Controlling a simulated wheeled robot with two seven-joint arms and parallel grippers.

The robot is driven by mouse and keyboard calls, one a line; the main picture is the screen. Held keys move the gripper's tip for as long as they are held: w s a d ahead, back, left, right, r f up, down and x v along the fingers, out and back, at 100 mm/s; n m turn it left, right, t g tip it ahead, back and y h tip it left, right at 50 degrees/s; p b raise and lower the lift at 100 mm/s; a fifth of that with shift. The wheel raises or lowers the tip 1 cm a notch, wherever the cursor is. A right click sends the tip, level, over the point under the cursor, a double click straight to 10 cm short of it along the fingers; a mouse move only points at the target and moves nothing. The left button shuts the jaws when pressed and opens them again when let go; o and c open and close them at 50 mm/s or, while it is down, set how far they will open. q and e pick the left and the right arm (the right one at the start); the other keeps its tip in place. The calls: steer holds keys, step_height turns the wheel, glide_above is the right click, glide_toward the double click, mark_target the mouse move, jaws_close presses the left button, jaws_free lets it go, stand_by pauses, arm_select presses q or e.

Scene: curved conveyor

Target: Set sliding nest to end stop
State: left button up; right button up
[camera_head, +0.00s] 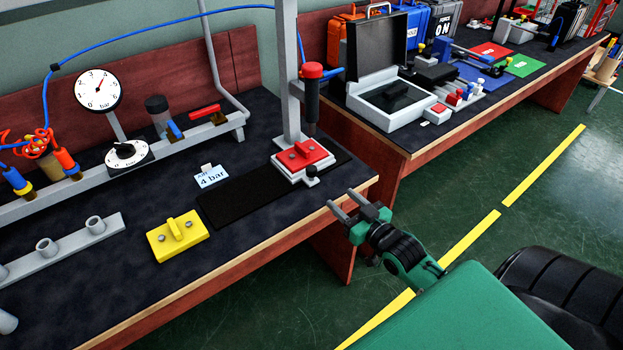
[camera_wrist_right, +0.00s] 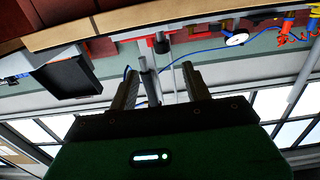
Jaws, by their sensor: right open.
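The sliding nest appears to be the white block with a red top and red handle (camera_head: 303,155). It sits at the right part of a black strip (camera_head: 240,205) on the near bench, below the upright post. My right gripper (camera_head: 342,199) is open and empty, just off the bench's front right corner, apart from the nest. In the wrist view its two fingers (camera_wrist_right: 158,75) are spread with nothing between them. My left gripper is not in view.
A yellow block with a handle (camera_head: 177,238) lies left of the strip. A red-capped black cylinder (camera_head: 312,95) on the post is above the nest. A "4 bar" card (camera_head: 211,178) lies behind the strip. A second bench with an open grey case (camera_head: 385,100) stands right.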

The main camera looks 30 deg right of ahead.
mark_target(315, 174)
steer(key=w, duration=0.4)
steer(key=w+a, duration=0.1)
steer(key=w, duration=0.8)
steer(key=shift+w+a+r, duration=0.15)
steer(key=shift+w+r, duration=0.2)
steer(key=shift+r, duration=0.05)
